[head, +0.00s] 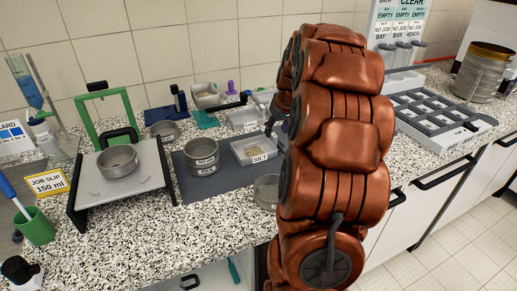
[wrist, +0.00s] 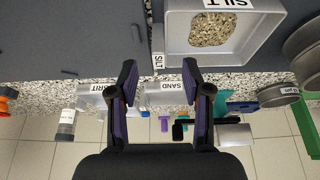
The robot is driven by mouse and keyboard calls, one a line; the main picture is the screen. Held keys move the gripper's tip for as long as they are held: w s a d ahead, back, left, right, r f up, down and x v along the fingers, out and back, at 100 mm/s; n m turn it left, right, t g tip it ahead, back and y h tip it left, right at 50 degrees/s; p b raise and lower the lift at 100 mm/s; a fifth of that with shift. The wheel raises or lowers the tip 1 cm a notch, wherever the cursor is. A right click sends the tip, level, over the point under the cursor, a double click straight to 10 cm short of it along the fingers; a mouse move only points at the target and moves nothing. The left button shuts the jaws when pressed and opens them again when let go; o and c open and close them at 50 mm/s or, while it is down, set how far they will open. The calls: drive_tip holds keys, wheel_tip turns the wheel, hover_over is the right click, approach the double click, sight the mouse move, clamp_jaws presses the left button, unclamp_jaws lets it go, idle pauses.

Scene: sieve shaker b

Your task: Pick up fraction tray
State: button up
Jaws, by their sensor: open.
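A pale square fraction tray (wrist: 262,45) labelled SILT holds a small heap of tan grains in the wrist view. It sits on a dark mat in the head view (head: 240,156). A tray labelled SAND (wrist: 165,98) and one labelled GRIT (wrist: 92,100) lie lower in the wrist view, partly behind the fingers. In the head view my copper-coloured arm hides most of the gripper.
A green-framed stand with a pan (head: 118,160) is at left. A grey compartment rack (head: 440,118) is right of my arm.

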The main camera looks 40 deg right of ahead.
sight(274, 135)
drive_tip(key=p+x, duration=0.1)
drive_tip(key=x, duration=0.4)
drive_tip(key=shift+r, duration=0.1)
drive_tip(key=shift+w, duration=0.1)
clamp_jaws()
idle(0.3)
